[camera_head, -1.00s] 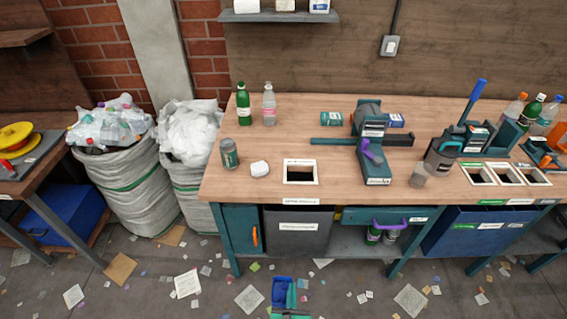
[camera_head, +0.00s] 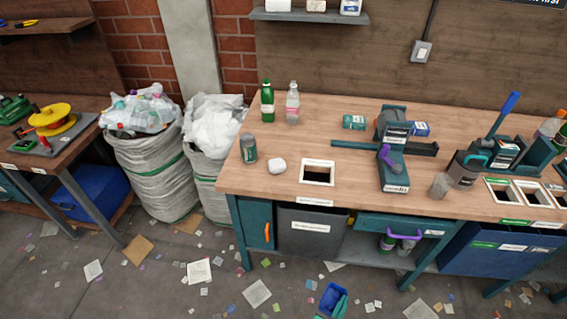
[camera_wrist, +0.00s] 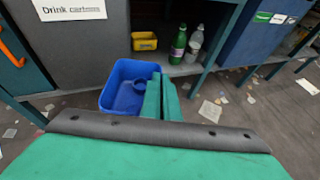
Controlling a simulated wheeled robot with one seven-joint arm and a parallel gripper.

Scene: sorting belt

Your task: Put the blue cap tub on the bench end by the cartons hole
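The blue cap tub (camera_head: 328,297) is an open-topped blue box at the bottom of the head view. It also shows in the wrist view (camera_wrist: 115,92), with a blue round shape inside. My gripper (camera_wrist: 161,97) has its two teal fingers close together at the tub's right wall, apparently pinching it, and the tub hangs in front of the bench. The fingers also show in the head view (camera_head: 341,304). The cartons hole is a white-framed opening (camera_head: 318,164) in the bench top (camera_head: 290,142). Left of it, the bench end holds a grey-green can (camera_head: 248,148) and a white lump (camera_head: 276,165).
A green bottle (camera_head: 267,101) and a clear bottle (camera_head: 292,104) stand behind the hole. A teal press (camera_head: 393,165) stands to its right. Bare wood lies around the can and lump. A "Drink cartons" bin (camera_wrist: 105,45) is below the bench. Paper scraps litter the floor.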

